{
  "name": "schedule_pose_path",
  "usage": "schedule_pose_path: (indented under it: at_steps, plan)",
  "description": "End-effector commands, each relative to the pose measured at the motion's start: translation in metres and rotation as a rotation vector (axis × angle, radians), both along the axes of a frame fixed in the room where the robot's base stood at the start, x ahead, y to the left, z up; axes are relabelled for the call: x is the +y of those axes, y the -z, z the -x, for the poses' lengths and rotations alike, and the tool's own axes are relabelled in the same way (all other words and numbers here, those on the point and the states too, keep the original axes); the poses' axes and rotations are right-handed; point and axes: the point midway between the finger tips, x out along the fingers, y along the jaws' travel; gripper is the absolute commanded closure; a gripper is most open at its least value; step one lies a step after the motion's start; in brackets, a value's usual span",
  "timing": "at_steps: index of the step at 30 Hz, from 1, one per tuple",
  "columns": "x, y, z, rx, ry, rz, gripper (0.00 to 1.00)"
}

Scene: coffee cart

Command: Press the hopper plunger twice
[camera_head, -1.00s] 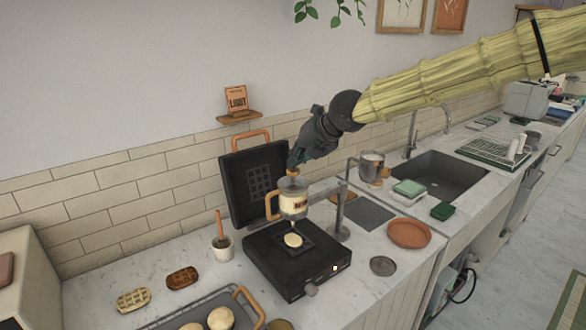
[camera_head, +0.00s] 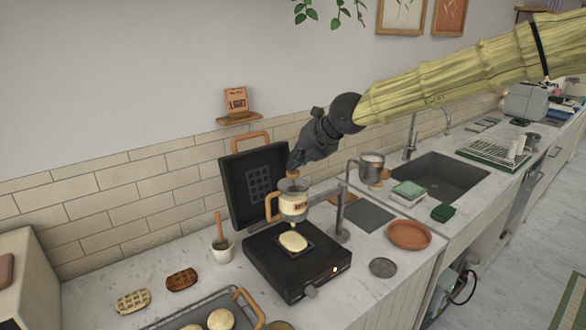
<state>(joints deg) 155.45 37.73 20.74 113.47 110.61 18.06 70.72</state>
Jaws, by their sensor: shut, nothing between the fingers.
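The hopper (camera_head: 294,207) is a cream container with a brown label and an orange side handle, held on a stand over the open black waffle iron (camera_head: 275,268). Its plunger knob (camera_head: 292,174) is orange and sits at the top. My gripper (camera_head: 295,166) is shut and empty, pointing down at the knob from above. I cannot tell whether the fingertips touch it. Pale batter (camera_head: 293,241) lies on the lower plate under the hopper.
The raised iron lid (camera_head: 255,182) stands just left of the hopper. A metal pitcher (camera_head: 371,168) and a brown plate (camera_head: 408,235) are to the right. A white cup with a brush (camera_head: 223,248) and a tray (camera_head: 190,313) are at left.

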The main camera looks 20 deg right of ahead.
Motion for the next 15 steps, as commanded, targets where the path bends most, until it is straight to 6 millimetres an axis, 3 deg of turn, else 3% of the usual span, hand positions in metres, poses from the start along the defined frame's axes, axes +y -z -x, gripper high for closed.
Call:
schedule_pose_path:
  at_steps: [15]
  plan:
    - [0.000, -0.019, 0.000, 0.000, -0.001, 0.001, 1.00]
